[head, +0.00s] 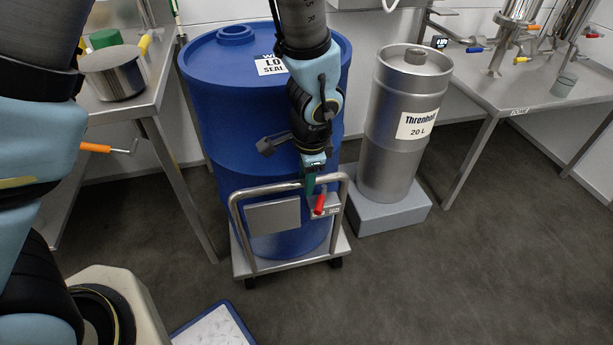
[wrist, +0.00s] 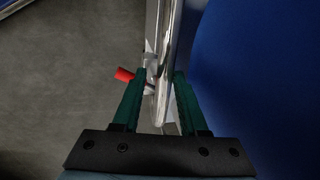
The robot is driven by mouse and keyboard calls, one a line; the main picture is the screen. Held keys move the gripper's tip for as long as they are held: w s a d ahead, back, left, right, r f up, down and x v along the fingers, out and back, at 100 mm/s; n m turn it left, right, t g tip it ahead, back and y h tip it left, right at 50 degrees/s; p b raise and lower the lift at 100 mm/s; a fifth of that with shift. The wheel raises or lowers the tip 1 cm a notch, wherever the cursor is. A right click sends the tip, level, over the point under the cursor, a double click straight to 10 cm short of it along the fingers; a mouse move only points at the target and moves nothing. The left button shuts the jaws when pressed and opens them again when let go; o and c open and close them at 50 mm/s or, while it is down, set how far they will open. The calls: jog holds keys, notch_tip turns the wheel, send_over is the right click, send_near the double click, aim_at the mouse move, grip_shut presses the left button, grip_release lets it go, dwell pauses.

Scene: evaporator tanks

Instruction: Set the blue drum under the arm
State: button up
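The blue drum (head: 245,120), with a white label, stands upright on a steel trolley (head: 240,262) with a tubular push handle. It also fills the right of the wrist view (wrist: 270,70). My gripper (head: 311,184) points down at the handle's upper right, in front of the drum. In the wrist view my gripper (wrist: 160,80) has its green fingers apart, with the chrome handle rail (wrist: 163,60) between them, nearer the right finger. A gap shows on the left side. A red-gripped lever (head: 320,204) sits just below my gripper. I cannot pick out the arm the task names.
A steel keg (head: 385,145) stands on a grey plinth (head: 390,212) right of the drum. Steel benches stand left (head: 140,108) and right (head: 500,90). A blue-edged white panel (head: 215,328) lies at the bottom. Open floor (head: 480,270) lies at the front right.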

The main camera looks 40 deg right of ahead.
jog(key=shift+r, duration=0.5)
notch_tip(320, 180, up, 10)
jog(key=s+p, duration=0.2)
jog(key=shift+a+f, duration=0.2)
jog(key=shift+a, duration=0.2)
